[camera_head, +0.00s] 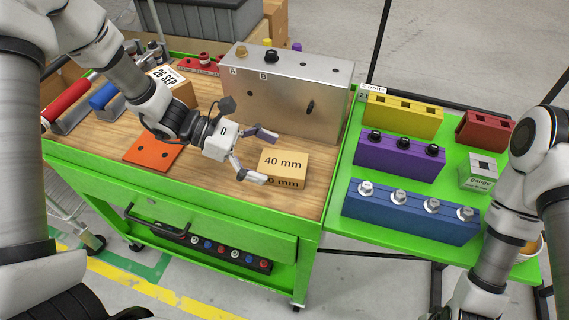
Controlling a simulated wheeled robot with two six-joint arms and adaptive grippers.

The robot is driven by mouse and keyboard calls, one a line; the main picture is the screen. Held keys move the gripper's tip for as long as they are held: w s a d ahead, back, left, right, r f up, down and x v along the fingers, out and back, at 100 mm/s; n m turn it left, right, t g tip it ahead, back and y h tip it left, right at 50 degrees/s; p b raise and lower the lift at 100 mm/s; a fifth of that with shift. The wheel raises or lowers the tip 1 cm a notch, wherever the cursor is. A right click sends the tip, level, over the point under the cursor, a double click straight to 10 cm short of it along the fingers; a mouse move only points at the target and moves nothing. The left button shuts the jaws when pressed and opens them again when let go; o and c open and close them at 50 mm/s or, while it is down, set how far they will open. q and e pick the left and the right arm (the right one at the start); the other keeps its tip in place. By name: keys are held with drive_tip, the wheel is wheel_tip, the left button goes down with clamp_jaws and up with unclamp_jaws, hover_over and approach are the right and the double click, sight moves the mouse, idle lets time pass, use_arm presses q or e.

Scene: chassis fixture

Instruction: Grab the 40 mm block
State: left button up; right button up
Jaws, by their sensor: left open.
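The 40 mm block (284,163) is a tan block with "40 mm" printed on its top and front. It lies on the wooden top of the green workbench, in front of the grey metal chassis box (312,95). My left gripper (266,156) is open and empty, with its two fingers spread at the block's left side. One finger is near the block's back left corner and the other near its front left corner. I cannot tell whether they touch it. My right arm shows at the right edge, but its gripper is out of view.
An orange plate (153,151) lies left of my left gripper. A box marked "26 SEP" (178,85) stands behind my left arm. The green side table (338,215) at the right carries yellow (402,118), purple (399,157), blue (409,213) and red (484,131) racks and a gauge block (479,172).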

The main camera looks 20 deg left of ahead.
sight(282, 163)
use_arm(q)
drive_tip(key=x, duration=0.4)
drive_tip(key=shift+w+f, duration=0.35)
drive_tip(key=shift+w, duration=0.05)
drive_tip(key=shift+s+r, duration=0.1)
drive_tip(key=shift+s, duration=0.05)
drive_tip(key=c, duration=1.3)
